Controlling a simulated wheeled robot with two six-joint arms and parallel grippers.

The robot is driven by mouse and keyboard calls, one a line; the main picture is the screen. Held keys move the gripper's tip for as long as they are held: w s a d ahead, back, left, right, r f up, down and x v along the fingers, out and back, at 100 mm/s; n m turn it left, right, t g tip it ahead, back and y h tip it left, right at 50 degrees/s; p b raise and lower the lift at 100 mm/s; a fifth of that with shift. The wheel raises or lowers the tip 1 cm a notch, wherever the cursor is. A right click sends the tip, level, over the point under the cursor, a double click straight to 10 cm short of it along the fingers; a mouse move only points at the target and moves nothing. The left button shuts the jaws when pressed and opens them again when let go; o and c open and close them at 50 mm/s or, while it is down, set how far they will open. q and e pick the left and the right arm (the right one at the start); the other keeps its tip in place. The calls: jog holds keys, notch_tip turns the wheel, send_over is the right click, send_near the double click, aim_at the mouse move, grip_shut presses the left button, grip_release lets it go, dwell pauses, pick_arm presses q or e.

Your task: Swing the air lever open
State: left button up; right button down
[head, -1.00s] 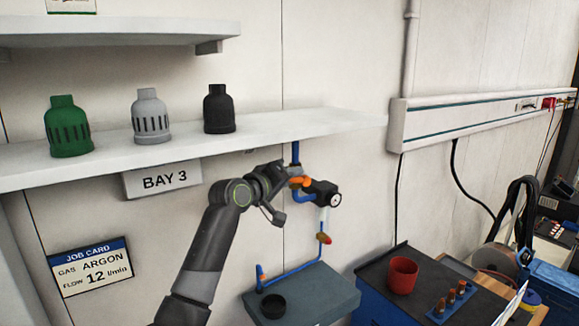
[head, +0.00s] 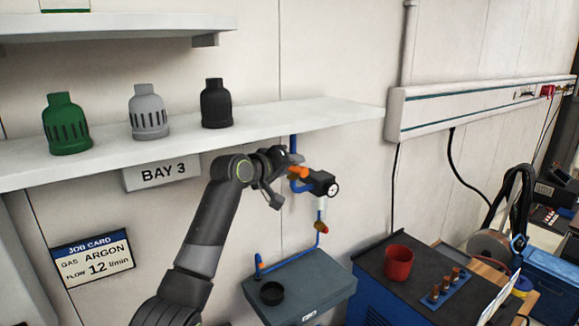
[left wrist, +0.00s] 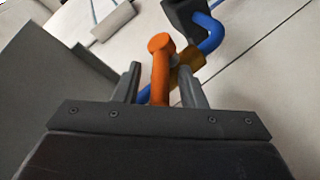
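The orange air lever (head: 299,173) sits on the blue air pipe (head: 293,148), beside a black regulator with a round gauge (head: 333,190). In the left wrist view the lever (left wrist: 160,72) stands upright between the two fingers of my left gripper (left wrist: 161,85). The fingers are apart, with a gap visible between the left finger and the lever. In the head view my left gripper (head: 290,162) is at the lever, just left of the regulator, and partly hides the pipe. My right gripper is in neither view.
A shelf (head: 300,113) with green, grey and black caps runs just above my left arm. A grey bench top (head: 320,278) with a black cup (head: 271,293) lies below. A red cup (head: 398,263) stands to the right.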

pick_arm(q)
jog(key=shift+s+a, duration=0.1)
jog(key=b+v, duration=0.4)
jog(key=v, duration=0.3)
jog(key=shift+s, duration=0.15)
